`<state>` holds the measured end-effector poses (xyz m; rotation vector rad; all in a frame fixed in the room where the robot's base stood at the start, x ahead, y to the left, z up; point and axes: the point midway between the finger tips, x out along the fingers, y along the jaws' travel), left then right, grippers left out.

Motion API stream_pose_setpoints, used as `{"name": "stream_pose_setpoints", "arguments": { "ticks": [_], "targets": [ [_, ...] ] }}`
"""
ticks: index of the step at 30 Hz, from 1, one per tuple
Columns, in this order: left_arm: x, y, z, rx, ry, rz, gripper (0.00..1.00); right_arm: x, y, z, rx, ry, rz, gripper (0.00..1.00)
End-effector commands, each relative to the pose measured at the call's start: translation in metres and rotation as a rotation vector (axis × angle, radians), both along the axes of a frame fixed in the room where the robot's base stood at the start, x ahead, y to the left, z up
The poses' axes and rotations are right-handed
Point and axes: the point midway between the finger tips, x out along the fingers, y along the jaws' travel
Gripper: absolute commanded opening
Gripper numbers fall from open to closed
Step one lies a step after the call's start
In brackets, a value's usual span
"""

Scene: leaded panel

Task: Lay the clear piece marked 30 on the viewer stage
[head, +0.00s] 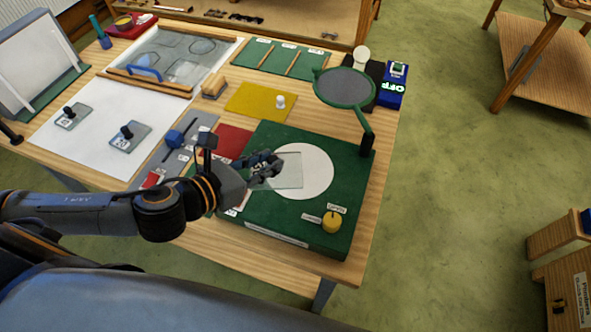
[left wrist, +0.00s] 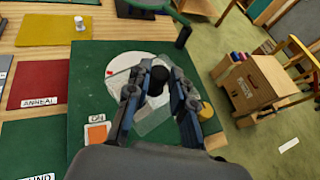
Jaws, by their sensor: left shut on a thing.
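My left gripper (head: 266,165) is shut on the black knob (left wrist: 158,76) of a clear square piece (head: 289,174), which also shows in the left wrist view (left wrist: 150,122). Its number cannot be read. The piece is over the left part of the white round viewer stage (head: 318,178) and overlaps the green base (head: 300,228). I cannot tell whether it touches the stage. The stage also shows in the left wrist view (left wrist: 119,72), partly hidden by my fingers. My right gripper is in neither view.
Two clear pieces with black knobs (head: 72,117) (head: 129,136) lie on a white sheet (head: 88,138). A round lens on an arm (head: 343,88) stands behind the stage. A yellow knob (head: 331,222) is at the base's front right. A blue box reading OFF (head: 391,90) stands at the back right.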

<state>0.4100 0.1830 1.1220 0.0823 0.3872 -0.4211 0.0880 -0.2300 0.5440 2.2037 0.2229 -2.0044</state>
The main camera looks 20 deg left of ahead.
Motion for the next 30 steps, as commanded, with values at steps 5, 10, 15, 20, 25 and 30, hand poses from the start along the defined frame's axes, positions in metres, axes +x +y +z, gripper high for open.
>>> {"name": "stream_pose_setpoints", "arguments": {
  "ticks": [5, 10, 15, 20, 25, 30],
  "targets": [
    [0.020, -0.004, -0.013, -0.003, -0.007, 0.001, 0.00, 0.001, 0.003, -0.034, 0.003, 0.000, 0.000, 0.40],
    [0.045, -0.011, -0.015, -0.005, -0.001, 0.002, 0.00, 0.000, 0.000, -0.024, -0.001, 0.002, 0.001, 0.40],
    [0.069, -0.015, -0.046, -0.003, 0.002, 0.002, 0.00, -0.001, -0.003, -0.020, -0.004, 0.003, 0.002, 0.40],
    [0.085, -0.019, -0.066, -0.003, 0.001, 0.001, 0.00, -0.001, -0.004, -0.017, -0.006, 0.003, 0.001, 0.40],
    [0.092, -0.021, -0.076, -0.001, -0.001, 0.000, 0.00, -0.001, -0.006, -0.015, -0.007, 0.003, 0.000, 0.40],
    [0.095, -0.021, -0.101, -0.002, 0.003, 0.001, 0.00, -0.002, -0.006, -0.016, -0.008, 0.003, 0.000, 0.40]
  ]
}}
